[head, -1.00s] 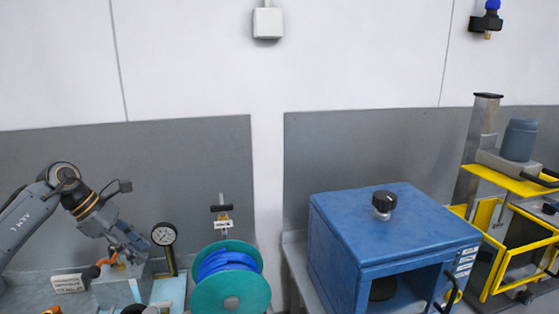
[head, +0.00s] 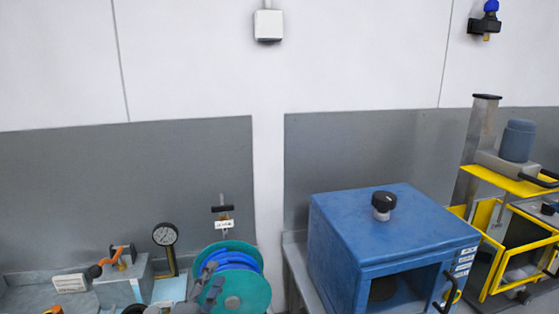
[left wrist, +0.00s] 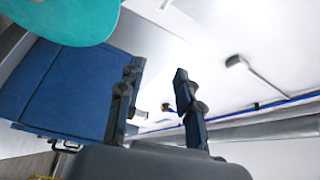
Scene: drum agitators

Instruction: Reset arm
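My left gripper (head: 212,283) is low in the head view, in front of the teal reel with blue hose (head: 254,288), and overlaps the reel's left part. In the left wrist view my left gripper (left wrist: 155,88) has its two dark fingers spread apart with nothing between them. The grey block with an orange-handled valve (head: 122,262) stands on the left bench, clear of the gripper. Most of my left arm is below the picture's edge. My right gripper does not show in either view.
A pressure gauge (head: 165,236) stands left of the reel. A blue cabinet (head: 390,235) with a black top knob is right of centre. A yellow-framed machine (head: 500,262) stands at the far right. The space above the left bench is clear.

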